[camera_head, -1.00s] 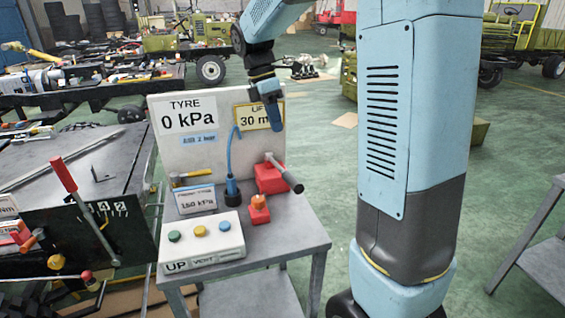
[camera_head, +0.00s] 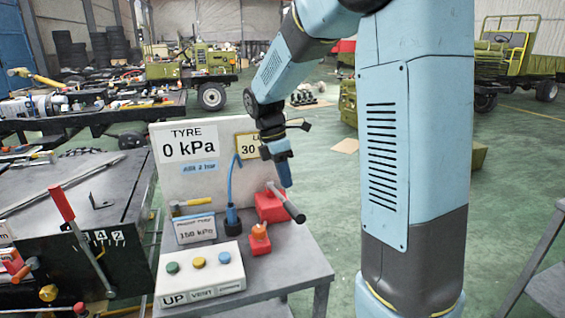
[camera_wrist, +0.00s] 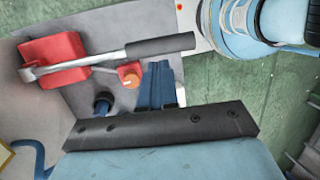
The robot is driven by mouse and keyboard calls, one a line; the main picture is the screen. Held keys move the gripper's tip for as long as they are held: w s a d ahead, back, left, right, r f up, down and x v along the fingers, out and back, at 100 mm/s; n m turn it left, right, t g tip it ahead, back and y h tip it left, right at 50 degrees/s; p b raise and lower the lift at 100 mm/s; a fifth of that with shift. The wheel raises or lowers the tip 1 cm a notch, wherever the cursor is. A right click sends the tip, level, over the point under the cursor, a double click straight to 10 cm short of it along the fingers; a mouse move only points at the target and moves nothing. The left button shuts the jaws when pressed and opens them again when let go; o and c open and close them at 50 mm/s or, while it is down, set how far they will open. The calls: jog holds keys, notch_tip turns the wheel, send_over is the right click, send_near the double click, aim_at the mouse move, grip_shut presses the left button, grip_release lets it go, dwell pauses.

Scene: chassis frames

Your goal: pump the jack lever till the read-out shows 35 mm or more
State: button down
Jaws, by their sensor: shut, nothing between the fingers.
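The red jack (camera_head: 270,207) sits on the grey bench, and its lever (camera_head: 288,205) slants down to the right, ending in a dark grip. In the wrist view the jack (camera_wrist: 50,60) is at the upper left, with the lever's dark grip (camera_wrist: 160,46) reaching right. My gripper (camera_head: 286,180) is shut and empty, just above the lever in the head view. Its blue fingers (camera_wrist: 158,80) show just below the grip in the wrist view, apart from it in the picture. The lift read-out (camera_head: 247,148) shows 30; my arm hides its right part.
A button box (camera_head: 200,272) with green, yellow and blue buttons stands at the bench front. An orange-topped red block (camera_head: 260,238) is beside the jack. A blue hose (camera_head: 232,190) rises behind. The tyre panel (camera_head: 190,143) reads 0 kPa.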

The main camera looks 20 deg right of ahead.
aim_at(293, 206)
jog(key=shift+x, duration=2.95)
